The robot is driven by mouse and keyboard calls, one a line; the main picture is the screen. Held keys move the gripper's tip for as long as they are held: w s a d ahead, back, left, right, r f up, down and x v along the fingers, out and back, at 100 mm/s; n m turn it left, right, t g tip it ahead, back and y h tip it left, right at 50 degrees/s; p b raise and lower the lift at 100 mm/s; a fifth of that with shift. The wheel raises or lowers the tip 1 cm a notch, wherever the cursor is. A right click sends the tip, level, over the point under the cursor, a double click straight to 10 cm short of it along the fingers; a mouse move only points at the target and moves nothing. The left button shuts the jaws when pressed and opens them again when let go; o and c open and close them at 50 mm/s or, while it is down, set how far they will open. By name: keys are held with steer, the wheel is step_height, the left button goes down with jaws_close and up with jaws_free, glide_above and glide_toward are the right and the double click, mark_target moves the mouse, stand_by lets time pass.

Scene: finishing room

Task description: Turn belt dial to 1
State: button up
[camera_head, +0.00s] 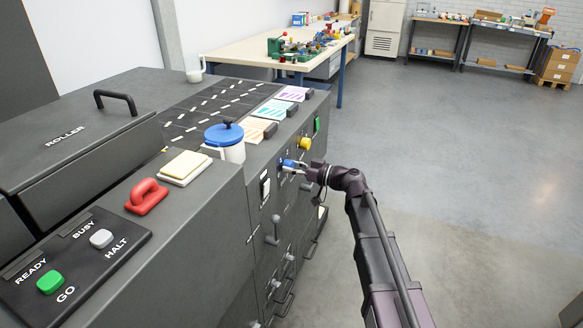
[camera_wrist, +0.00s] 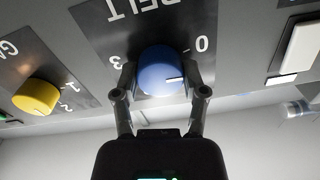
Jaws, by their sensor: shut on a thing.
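The blue belt dial (camera_wrist: 162,72) sits on a dark plate (camera_wrist: 100,25) whose BELT lettering appears upside down in the wrist view. My gripper (camera_wrist: 158,82) is shut on the dial, one finger on each side. The dial's white pointer line faces right in that view. A 0 shows at the dial's upper right and a 3 at its left; I see no other numbers around it. In the head view the blue dial (camera_head: 286,164) is on the machine's front face, with my gripper (camera_head: 299,168) at it.
A yellow dial (camera_wrist: 36,96) with 1 and 2 marks is beside the belt plate; it also shows in the head view (camera_head: 304,143). A white rocker switch (camera_wrist: 299,47) is on the other side. Levers (camera_head: 273,230) and handles stick out lower on the machine. Floor to the right is clear.

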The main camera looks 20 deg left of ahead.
steer(key=m, duration=0.5)
steer(key=shift+a+m, duration=0.1)
steer(key=shift+m, duration=0.3)
steer(key=m, duration=0.4)
steer(key=shift+m, duration=0.4)
steer(key=o, duration=1.2)
steer(key=shift+c, duration=0.2)
steer(key=d, duration=1.2)
steer(key=shift+s, duration=0.4)
steer(key=shift+f, duration=0.1)
